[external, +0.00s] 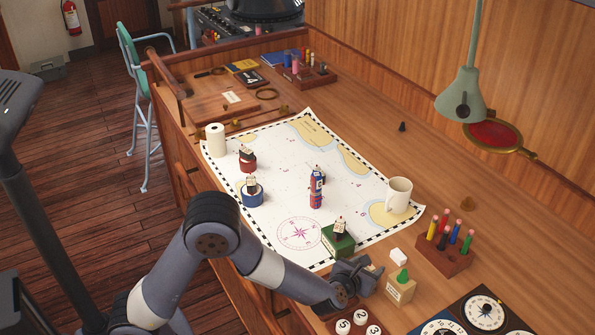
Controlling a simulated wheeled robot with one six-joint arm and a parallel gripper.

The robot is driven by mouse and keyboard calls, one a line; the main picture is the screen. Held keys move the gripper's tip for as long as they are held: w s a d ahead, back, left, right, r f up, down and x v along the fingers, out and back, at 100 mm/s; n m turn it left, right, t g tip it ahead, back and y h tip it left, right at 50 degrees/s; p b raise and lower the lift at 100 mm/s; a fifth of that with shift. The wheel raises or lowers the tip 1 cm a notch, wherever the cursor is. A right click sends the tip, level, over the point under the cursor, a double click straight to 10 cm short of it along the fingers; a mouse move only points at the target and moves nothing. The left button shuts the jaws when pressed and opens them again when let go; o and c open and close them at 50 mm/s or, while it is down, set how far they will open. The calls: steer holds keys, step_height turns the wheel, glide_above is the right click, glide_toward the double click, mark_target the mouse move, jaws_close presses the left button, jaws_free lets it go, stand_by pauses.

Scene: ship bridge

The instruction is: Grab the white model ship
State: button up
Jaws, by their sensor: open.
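Three small ship-like models with white upper parts stand on the chart. One (340,226) is on a green box (338,243), one (251,184) is on a blue round base (253,197), and one (246,153) is on a red round base (248,166). They are too small to tell which is the white model ship; the hulls look dark in part. My gripper (362,277) is open, low at the chart's near edge, just to the lower right of the green box. Its fingertips are partly hidden by its own body.
A lamp (462,97) overhangs the back.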

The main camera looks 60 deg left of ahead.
mark_target(374, 262)
steer(key=shift+p+x, duration=0.45)
steer(key=shift+x, duration=1.55)
steer(key=shift+f, duration=0.15)
steer(key=c, duration=1)
